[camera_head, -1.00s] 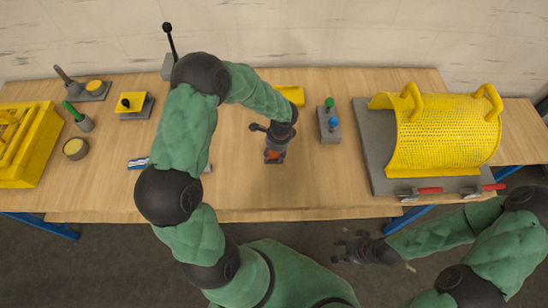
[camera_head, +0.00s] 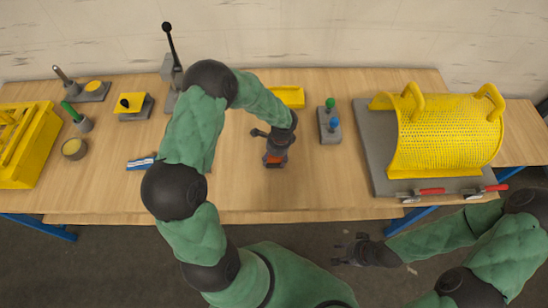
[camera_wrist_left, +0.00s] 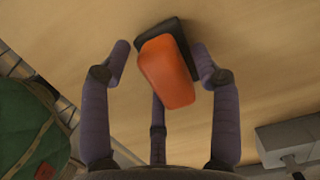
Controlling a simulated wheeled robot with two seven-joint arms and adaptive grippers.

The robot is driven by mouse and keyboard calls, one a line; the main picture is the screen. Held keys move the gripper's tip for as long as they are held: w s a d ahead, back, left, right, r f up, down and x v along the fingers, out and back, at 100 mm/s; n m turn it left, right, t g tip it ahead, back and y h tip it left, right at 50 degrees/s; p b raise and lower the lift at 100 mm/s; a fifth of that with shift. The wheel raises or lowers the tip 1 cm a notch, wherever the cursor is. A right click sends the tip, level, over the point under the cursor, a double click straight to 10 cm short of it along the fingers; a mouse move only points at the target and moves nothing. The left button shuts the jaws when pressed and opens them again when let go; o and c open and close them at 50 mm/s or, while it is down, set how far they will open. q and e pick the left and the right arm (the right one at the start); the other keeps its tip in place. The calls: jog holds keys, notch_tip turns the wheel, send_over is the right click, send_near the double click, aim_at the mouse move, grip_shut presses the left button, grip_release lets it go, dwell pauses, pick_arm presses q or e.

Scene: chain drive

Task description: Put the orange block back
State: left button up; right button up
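The orange block (camera_wrist_left: 168,72) lies at an angle on or against a black piece (camera_wrist_left: 182,38) in the left wrist view. In the head view the orange block (camera_head: 276,158) shows just under my left gripper (camera_head: 274,154), near the middle of the table. The left gripper (camera_wrist_left: 163,62) has its three fingers spread around the block. A gap shows between the left finger and the block; I cannot tell whether the right finger touches it. My right gripper (camera_head: 348,248) is open and empty, in front of the table edge.
A yellow mesh guard (camera_head: 440,135) on a grey plate stands right. A grey box with green and blue knobs (camera_head: 329,125) and a yellow tray (camera_head: 288,96) are nearby. A blue-white item (camera_head: 140,163) lies left. Bare table (camera_head: 330,190) lies right of the block.

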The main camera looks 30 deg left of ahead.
dwell(0.3)
pick_arm(q)
jog(key=shift+r, duration=0.25)
notch_tip(320, 180, up, 12)
jog(key=d+p, duration=0.1)
jog(key=p, duration=0.1)
jog(key=shift+w+d+f+p, duration=0.15)
jog(key=shift+w+d+p, duration=0.2)
jog(key=shift+w, duration=0.1)
jog(key=shift+s+f, duration=0.1)
